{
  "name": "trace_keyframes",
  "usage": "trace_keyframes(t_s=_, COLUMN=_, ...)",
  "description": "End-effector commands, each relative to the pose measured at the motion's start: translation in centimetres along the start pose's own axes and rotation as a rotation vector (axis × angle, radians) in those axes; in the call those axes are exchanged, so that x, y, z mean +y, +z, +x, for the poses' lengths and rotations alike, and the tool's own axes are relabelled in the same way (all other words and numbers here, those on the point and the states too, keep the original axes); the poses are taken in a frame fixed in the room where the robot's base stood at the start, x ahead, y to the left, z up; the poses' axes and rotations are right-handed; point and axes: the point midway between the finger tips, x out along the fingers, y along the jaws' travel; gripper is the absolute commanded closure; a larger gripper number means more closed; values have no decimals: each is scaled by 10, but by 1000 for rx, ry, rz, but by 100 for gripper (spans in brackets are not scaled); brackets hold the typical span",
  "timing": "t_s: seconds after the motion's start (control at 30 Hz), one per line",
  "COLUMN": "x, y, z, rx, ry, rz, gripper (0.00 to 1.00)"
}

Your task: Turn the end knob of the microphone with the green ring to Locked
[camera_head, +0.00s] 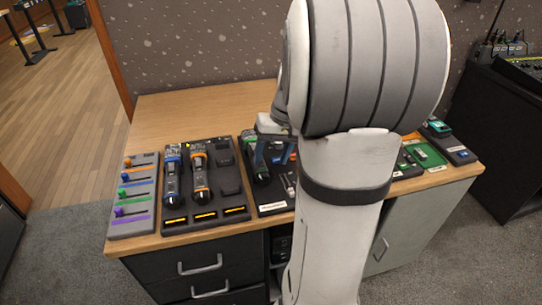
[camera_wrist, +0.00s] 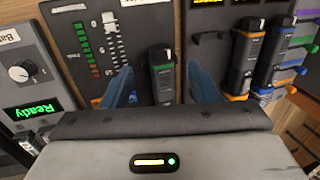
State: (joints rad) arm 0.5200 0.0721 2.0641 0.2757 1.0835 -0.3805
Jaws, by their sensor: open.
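The microphone with the green ring (camera_wrist: 163,76) is a dark handheld body on a dark panel. In the wrist view it stands between the two blue fingers of my gripper (camera_wrist: 161,88), with a visible gap on each side. A small white mark shows near its upper end, but I cannot read a knob setting there.
The blue-ringed microphone (camera_head: 171,175) and orange-ringed microphone (camera_head: 200,178) lie on the neighbouring panel. A fader panel (camera_head: 134,196) with coloured knobs is at the far left. A dial (camera_wrist: 22,71) and green "Ready" display (camera_wrist: 33,109) show at wrist-view left. The desk's back left is clear.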

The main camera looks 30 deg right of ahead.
Motion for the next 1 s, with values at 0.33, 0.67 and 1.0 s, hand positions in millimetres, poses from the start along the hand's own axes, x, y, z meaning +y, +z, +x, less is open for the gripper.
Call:
trace_keyframes(t_s=0.33, x=-32, y=4, z=18, rx=-65, ry=308, rz=-17, gripper=46)
trace_keyframes(t_s=0.67, x=-45, y=-2, z=16, rx=1, ry=522, rz=1, gripper=46)
trace_keyframes(t_s=1.0, x=-19, y=-2, z=61, rx=-2, ry=521, rz=3, gripper=46)
